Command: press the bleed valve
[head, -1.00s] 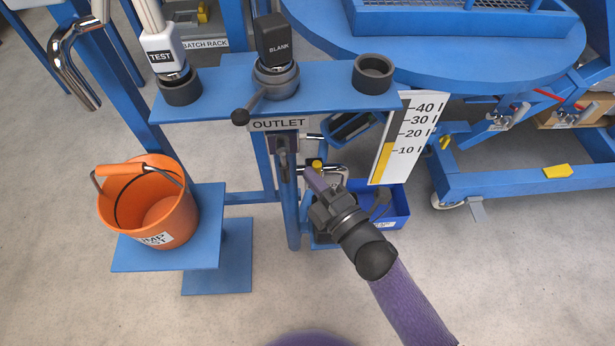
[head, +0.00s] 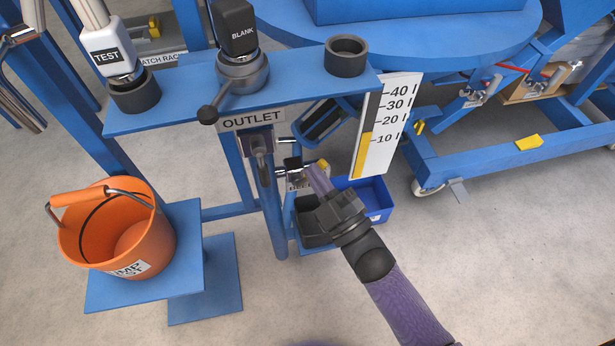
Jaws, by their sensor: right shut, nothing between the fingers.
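The bleed valve is a small fitting with a yellow button (head: 322,165) on metal pipework below the outlet sign, with a partly covered label (head: 297,187) beneath it. My right gripper (head: 315,176) is shut and empty. Its fingertips are just below and beside the yellow button and overlap part of the fitting in the head view. I cannot tell whether they touch it. My left gripper is not in view.
A blue post with an OUTLET sign (head: 252,121) and lever (head: 208,114) stands left of the valve. A level gauge (head: 378,135) is close on the right. Blue and dark bins (head: 372,198) lie below. An orange bucket (head: 120,232) sits on a blue stand at left.

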